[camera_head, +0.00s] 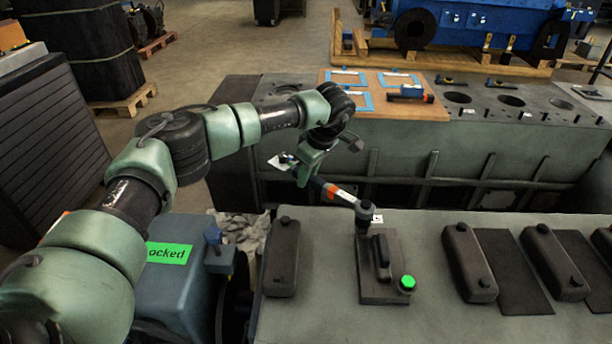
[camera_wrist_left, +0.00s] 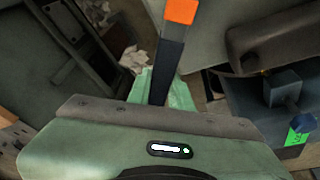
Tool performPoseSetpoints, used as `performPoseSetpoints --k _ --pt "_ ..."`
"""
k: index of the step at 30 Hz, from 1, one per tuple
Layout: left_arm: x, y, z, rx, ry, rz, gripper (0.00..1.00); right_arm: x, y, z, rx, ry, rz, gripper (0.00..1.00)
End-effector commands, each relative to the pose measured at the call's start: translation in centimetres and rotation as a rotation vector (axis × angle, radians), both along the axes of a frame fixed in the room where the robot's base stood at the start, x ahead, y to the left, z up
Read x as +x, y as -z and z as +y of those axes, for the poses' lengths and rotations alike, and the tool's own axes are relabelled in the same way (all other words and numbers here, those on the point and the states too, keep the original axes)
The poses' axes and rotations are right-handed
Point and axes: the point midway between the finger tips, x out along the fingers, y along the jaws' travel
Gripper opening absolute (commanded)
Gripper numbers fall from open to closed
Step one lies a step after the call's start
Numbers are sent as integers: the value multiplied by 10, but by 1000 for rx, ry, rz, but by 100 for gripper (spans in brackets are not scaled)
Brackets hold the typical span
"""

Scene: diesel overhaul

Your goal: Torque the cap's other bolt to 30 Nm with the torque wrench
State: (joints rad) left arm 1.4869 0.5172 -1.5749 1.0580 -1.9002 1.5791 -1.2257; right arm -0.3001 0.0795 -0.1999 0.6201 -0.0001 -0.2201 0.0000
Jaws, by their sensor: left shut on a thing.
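My left gripper (camera_head: 308,172) is shut on the torque wrench (camera_head: 338,193), a dark bar with an orange band. The wrench slopes down to the right from the gripper. Its head (camera_head: 364,211) is over the far bolt of the dark cap (camera_head: 382,262); whether it is fully seated I cannot tell. The near bolt (camera_head: 407,283) of that cap is bright green. In the left wrist view the wrench's orange band (camera_wrist_left: 181,12) and dark shaft (camera_wrist_left: 169,62) run up from between the green fingers (camera_wrist_left: 160,90). My right gripper is not in view.
Other dark caps (camera_head: 282,258) (camera_head: 470,262) stand on the green engine block (camera_head: 330,315). A blue device (camera_head: 180,285) with a green "locked" label is at the left. Behind, a wooden board (camera_head: 380,108) with blue frames lies on another block.

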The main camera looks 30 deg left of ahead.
Motion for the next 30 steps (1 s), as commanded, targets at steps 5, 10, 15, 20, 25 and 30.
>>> performPoseSetpoints --k 5,10,15,20,25,30 --pt "8 -3 -1 -1 22 -13 0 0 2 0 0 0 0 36" --pt "8 -4 -1 -1 23 -13 0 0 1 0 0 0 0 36" --pt "9 -3 -2 -1 31 -13 0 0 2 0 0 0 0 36" --pt "8 -4 -1 -2 37 -11 0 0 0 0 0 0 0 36" --pt "-2 -4 2 -1 37 -8 0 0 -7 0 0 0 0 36" --pt "-4 -2 1 -1 38 -6 0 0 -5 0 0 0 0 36"
